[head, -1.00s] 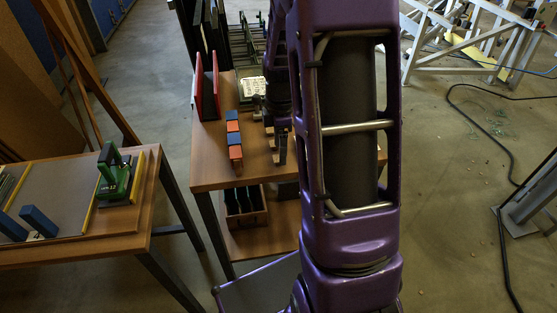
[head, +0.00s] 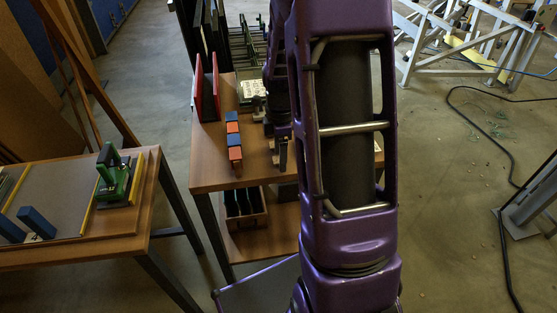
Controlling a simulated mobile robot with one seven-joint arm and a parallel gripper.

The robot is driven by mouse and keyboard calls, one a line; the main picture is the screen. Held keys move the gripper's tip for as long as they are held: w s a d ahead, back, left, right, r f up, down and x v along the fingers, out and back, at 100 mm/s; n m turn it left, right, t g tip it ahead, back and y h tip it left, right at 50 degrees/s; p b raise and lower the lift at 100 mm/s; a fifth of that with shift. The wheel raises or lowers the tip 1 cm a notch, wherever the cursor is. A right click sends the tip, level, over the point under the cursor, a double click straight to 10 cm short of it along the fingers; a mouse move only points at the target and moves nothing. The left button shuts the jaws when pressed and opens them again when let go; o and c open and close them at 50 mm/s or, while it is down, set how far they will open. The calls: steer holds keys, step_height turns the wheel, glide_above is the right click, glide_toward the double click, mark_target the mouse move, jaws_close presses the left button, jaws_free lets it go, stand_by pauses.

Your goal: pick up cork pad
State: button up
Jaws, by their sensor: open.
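A short row of blue and orange blocks (head: 234,141) stands on the wooden table (head: 215,178) in the middle. I cannot tell whether any of these is the cork pad; nothing else in view is clearly a cork pad. My gripper (head: 280,155) is low over the same table, just right of the row and apart from it. It is open. My purple arm covers the right part of this table, so things there are hidden.
Red and dark upright panels (head: 207,88) stand at the table's back left. A white labelled item (head: 251,90) lies behind the gripper. A dark-slotted wooden box (head: 245,207) sits on the lower shelf. The left table (head: 150,190) holds a green-handled tool (head: 113,178) and blue blocks (head: 38,222).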

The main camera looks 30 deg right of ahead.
jaws_close()
steer(key=shift+r, duration=0.1)
stand_by(0.5)
